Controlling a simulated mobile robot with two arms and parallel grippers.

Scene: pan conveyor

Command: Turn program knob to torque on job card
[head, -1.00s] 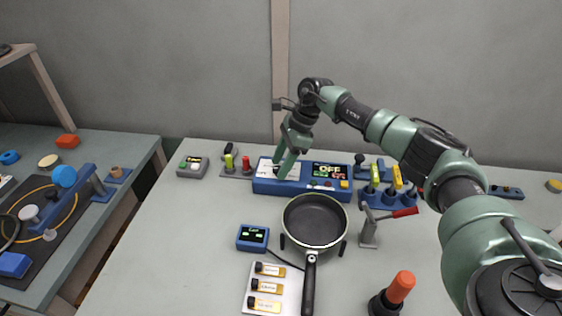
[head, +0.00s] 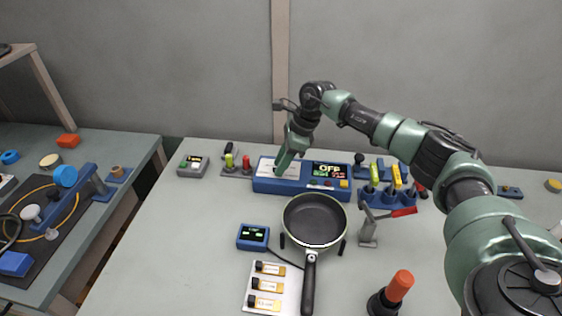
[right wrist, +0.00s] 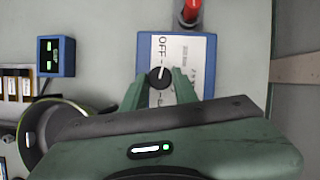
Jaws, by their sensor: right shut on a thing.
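My right gripper (head: 280,170) reaches down onto the left part of the box and is shut on the knob. In the right wrist view its fingers stand on either side of the knob. The knob is hidden in the head view. I cannot pick out a job card for sure. My left gripper is not in view.
A frying pan (head: 315,220) lies in front of the box. A small blue display (head: 253,237) and a plate with labelled vials (head: 254,300) are nearer. A red-handled clamp (head: 369,232) and a blue tool rack (head: 400,200) stand right. The table's left front is clear.

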